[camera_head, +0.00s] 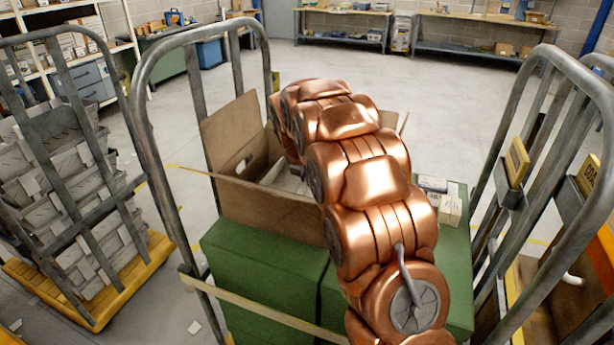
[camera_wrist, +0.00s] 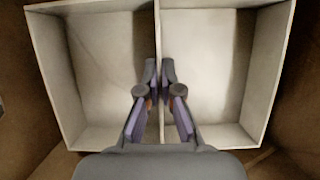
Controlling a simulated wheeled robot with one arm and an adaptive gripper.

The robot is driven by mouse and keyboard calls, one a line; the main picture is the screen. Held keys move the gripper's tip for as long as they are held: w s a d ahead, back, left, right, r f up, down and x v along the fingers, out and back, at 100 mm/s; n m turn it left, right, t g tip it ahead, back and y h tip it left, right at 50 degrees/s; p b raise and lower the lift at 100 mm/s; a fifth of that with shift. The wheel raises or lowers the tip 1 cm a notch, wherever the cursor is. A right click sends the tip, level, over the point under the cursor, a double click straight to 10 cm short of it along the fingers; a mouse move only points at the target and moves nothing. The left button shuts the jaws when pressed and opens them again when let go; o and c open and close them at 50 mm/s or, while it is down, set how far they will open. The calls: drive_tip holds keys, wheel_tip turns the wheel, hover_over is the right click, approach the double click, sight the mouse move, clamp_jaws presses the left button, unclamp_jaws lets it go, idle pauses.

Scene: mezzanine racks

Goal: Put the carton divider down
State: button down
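The carton divider (camera_wrist: 264,70) is a pale open frame with a centre wall between two compartments. It fills most of the wrist view. My gripper (camera_wrist: 159,78) is shut on its centre wall, one finger on each side. In the head view, a small pale part of the divider (camera_head: 288,180) shows inside an open brown carton (camera_head: 262,206). My arm hides the rest of it and the gripper. Brown cardboard surrounds the divider in the wrist view. I cannot tell whether the divider touches the carton's bottom.
The carton stands on green crates (camera_head: 262,282) in a grey-railed trolley (camera_head: 143,110). Small white boxes (camera_head: 440,198) lie right of my arm. A loaded cart (camera_head: 70,190) stands left, and another railed cart (camera_head: 540,110) right. Open floor lies behind.

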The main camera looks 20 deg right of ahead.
drive_tip(key=c, duration=1.3)
unclamp_jaws()
drive_tip(key=shift+r, duration=0.55)
drive_tip(key=b+v, duration=0.2)
drive_tip(key=v, duration=1)
drive_tip(key=shift+b, duration=0.3)
